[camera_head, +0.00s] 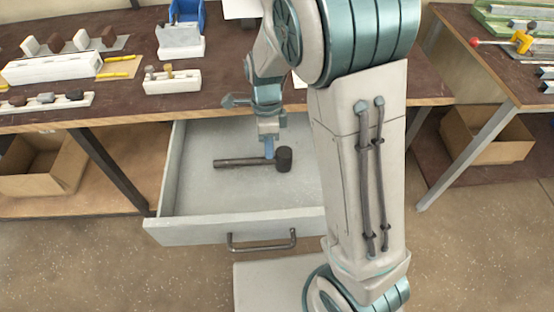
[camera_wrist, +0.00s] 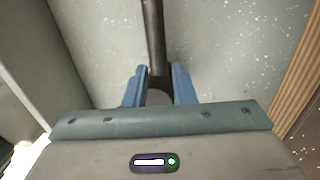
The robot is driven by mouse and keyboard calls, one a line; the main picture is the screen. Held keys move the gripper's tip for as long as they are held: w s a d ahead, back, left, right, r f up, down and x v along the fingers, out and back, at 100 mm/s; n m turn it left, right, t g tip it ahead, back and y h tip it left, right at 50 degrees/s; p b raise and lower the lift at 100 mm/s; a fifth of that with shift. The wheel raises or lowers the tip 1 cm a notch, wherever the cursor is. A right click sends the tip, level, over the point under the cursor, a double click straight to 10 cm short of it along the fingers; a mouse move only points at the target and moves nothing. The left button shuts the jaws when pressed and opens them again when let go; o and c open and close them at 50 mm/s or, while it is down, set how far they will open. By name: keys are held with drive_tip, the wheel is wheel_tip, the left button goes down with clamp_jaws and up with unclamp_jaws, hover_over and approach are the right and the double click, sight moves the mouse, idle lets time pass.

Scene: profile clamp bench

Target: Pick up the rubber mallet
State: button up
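The rubber mallet, with its dark handle (camera_head: 236,163) and black head (camera_head: 284,159), shows inside the open grey drawer (camera_head: 190,231). Its handle points left in the head view and up in the wrist view (camera_wrist: 153,35). My gripper (camera_head: 270,155) reaches down into the drawer, on the handle close to the head. In the wrist view its two blue fingers (camera_wrist: 158,78) stand close on both sides of the mallet, with no clear gap. The mallet's head is mostly hidden there. Whether the mallet touches the drawer floor is unclear.
The bench top (camera_head: 130,108) overhangs the back of the drawer and holds trays and blocks. The drawer's handle (camera_head: 262,243) is at its front. A cardboard box (camera_head: 38,165) stands left below and another (camera_head: 486,136) right. The drawer floor around the mallet is clear.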

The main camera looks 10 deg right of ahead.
drive_tip(key=f, duration=0.2)
drive_tip(key=s+f, duration=0.1)
drive_tip(key=f, duration=0.2)
drive_tip(key=shift+s+d+b, duration=0.15)
drive_tip(key=shift+b, duration=0.25)
clamp_jaws()
